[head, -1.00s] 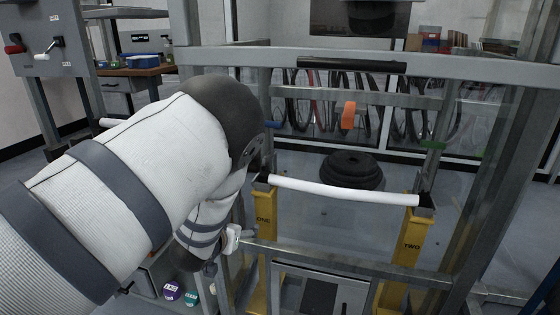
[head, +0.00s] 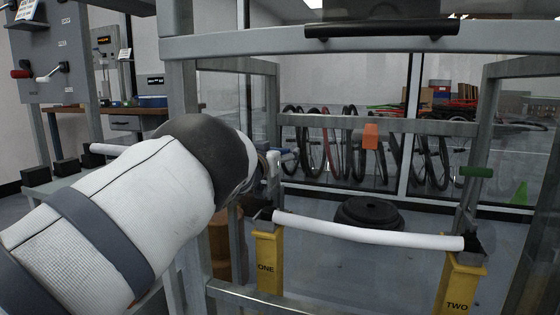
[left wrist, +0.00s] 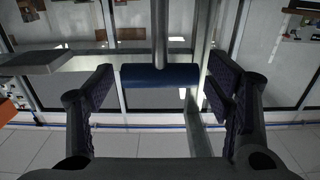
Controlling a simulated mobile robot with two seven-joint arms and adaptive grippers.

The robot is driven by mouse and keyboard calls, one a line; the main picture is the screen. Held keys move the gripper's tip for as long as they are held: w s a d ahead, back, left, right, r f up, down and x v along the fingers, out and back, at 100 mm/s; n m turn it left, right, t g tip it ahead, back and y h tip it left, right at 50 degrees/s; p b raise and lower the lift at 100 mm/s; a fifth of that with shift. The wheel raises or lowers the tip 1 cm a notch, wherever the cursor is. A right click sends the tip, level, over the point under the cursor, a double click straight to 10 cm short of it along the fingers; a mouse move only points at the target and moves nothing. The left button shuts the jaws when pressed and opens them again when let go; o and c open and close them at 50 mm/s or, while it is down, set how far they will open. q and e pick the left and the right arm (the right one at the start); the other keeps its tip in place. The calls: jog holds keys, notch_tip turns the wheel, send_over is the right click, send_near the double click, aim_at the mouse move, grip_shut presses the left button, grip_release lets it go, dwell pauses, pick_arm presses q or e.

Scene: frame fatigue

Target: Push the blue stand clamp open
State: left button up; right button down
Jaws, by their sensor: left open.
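The blue stand clamp (left wrist: 158,76) is a dark blue horizontal bar on a grey post in the left wrist view. It lies across the gap between the fingers of my left gripper (left wrist: 162,98), which is open. The bar appears ahead of the finger pads; I cannot tell whether they touch it. In the head view my left gripper (head: 276,160) is by the left upright of the stand, partly behind my own arm. Only a small blue patch of the clamp (head: 284,151) seems to show there. My right gripper is not in view.
A white tube (head: 370,230) spans two yellow posts marked ONE (head: 267,268) and TWO (head: 460,290). An orange clamp (head: 370,136) and a green clamp (head: 477,171) are on the metal frame. A grey top rail (head: 230,42) crosses in front. Dark round weights (head: 368,212) lie behind.

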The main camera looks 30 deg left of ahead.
pick_arm(q)
jog(key=shift+w+a, duration=0.1)
jog(key=shift+w, duration=0.3)
